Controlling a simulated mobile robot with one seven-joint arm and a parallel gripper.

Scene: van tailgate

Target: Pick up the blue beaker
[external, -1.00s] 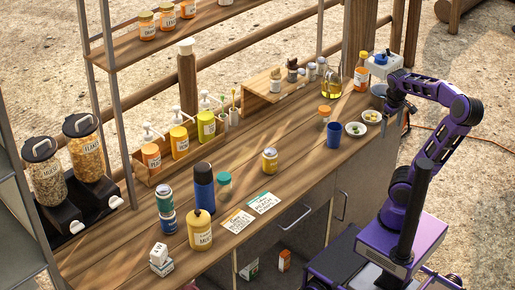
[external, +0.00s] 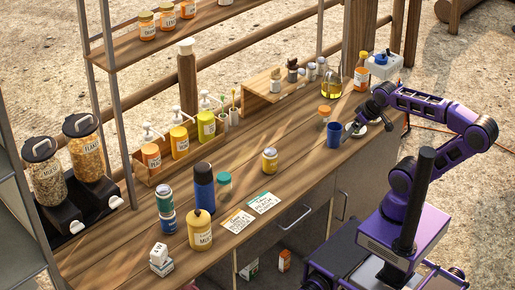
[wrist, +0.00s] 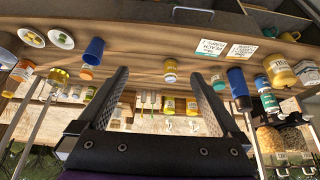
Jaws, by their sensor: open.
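The blue beaker (external: 334,134) stands on the wooden counter towards its right end, close to the front edge. In the wrist view the blue beaker (wrist: 94,50) is to the left of the left finger, outside the gap.
An orange-lidded jar (external: 324,113) stands just behind the beaker. An oil bottle (external: 331,88) and a sauce bottle (external: 361,76) are at the back.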

